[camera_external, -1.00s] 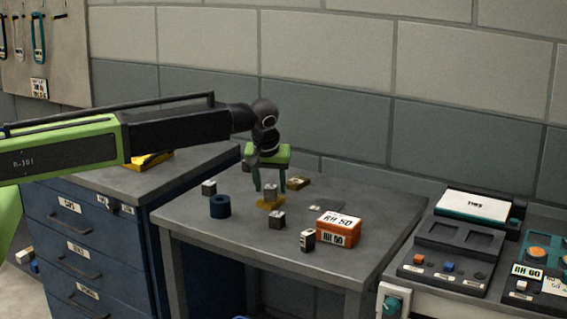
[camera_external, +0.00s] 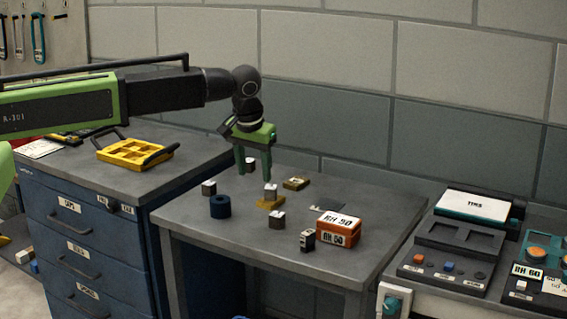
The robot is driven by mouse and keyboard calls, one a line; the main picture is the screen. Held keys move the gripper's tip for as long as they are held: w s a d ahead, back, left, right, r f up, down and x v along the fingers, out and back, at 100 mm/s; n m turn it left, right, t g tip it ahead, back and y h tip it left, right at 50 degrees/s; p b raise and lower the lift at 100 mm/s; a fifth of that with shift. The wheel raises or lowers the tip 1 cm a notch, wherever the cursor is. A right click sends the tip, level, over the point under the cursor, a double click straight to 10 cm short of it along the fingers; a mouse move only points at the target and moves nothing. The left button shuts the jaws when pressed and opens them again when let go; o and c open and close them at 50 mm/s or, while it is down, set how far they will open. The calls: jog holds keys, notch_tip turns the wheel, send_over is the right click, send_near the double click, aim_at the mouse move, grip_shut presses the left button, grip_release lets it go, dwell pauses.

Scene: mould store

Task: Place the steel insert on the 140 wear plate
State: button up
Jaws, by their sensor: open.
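A small grey steel-looking block (camera_external: 270,190) with a pale top stands on a yellow plate (camera_external: 270,203) on the grey table (camera_external: 210,247). I cannot read a 140 on either plate. My gripper (camera_external: 254,175) is open and empty, pointing down, above and a little left of the block on the plate. Another grey block (camera_external: 250,164) shows between its fingers, apparently on the table behind them. Further similar blocks stand at left (camera_external: 209,188) and in front (camera_external: 277,220).
A blue ring (camera_external: 220,206), a dark block (camera_external: 307,240) and an orange box (camera_external: 338,230) stand on the table. A blue drawer cabinet (camera_external: 85,245) with a yellow tray (camera_external: 134,152) is at left. A bench with devices (camera_external: 455,250) is at right. The table's front is clear.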

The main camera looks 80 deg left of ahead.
jog(key=s+d+m+g+h, duration=0.1)
jog(key=s+d+m+h, duration=0.2)
jog(key=s+d+m, duration=0.7)
jog(key=s+d+f, duration=0.1)
jog(key=s+d, duration=0.4)
jog(key=s, duration=0.1)
jog(key=shift+d, duration=0.3)
notch_tip(320, 180, down, 2)
jog(key=shift+f+b, duration=0.2)
jog(key=shift+b, duration=1.05)
